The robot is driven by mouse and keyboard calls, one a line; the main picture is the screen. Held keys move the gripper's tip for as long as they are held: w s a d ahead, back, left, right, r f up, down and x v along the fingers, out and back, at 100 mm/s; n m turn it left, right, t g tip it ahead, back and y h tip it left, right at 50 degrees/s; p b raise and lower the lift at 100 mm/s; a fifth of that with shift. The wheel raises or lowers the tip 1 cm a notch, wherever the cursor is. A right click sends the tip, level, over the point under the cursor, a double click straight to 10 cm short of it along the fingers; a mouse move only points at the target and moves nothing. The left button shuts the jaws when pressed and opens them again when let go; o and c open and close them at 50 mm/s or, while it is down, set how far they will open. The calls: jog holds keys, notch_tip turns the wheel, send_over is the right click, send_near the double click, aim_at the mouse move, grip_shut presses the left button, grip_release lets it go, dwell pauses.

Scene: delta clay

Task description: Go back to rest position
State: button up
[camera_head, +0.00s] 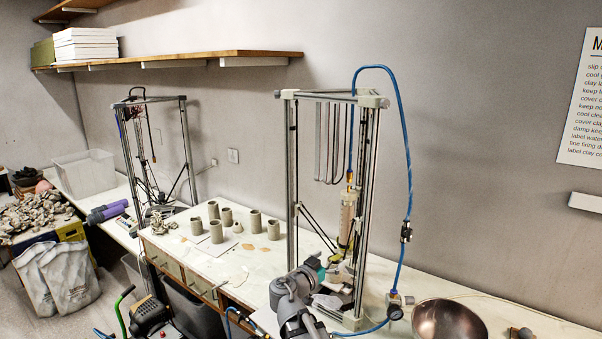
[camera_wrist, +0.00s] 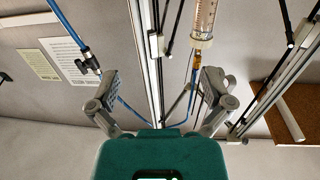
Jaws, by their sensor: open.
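My gripper (camera_wrist: 156,98) is open in the wrist view, its two grey fingers well apart with nothing held between them. The clay printer's frame (camera_wrist: 147,60) and clear clay tube (camera_wrist: 203,20) stand beyond the fingers. In the head view my arm reaches over the white table (camera_head: 257,285) from the bottom, and my gripper (camera_head: 338,283) is at the lower front of the near clay printer (camera_head: 292,165). Its fingers are partly hidden there by my arm and the printer. I cannot tell whether they touch the printer.
Several clay cups (camera_head: 216,231) stand on the table left of the near printer. A metal bowl (camera_head: 449,321) lies at the lower right. A blue hose (camera_head: 404,130) arches down beside the printer. A second printer (camera_head: 187,150) stands further back. A wooden shelf (camera_head: 215,54) runs above.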

jog(key=s+d+f+n+g+y+b, duration=0.1)
jog(key=s+d+f+g, duration=0.35)
jog(key=f, duration=0.25)
jog(key=s+d+f+n+g+y+b, duration=0.1)
jog(key=s+d+f+g+y, duration=0.1)
jog(key=s+d+f+g, duration=0.35)
jog(key=s+a+f+n+g+y+b, duration=0.1)
jog(key=s+f+n+g+y+b, duration=0.1)
jog(key=s+f+n+y, duration=0.4)
jog(key=shift+s+a+f+g+y+b, duration=0.3)
jog(key=shift+s+f+g+y, duration=0.5)
jog(key=shift+s+f+y, duration=1.05)
jog(key=shift+s+f+h, duration=0.35)
jog(key=shift+f+h, duration=0.1)
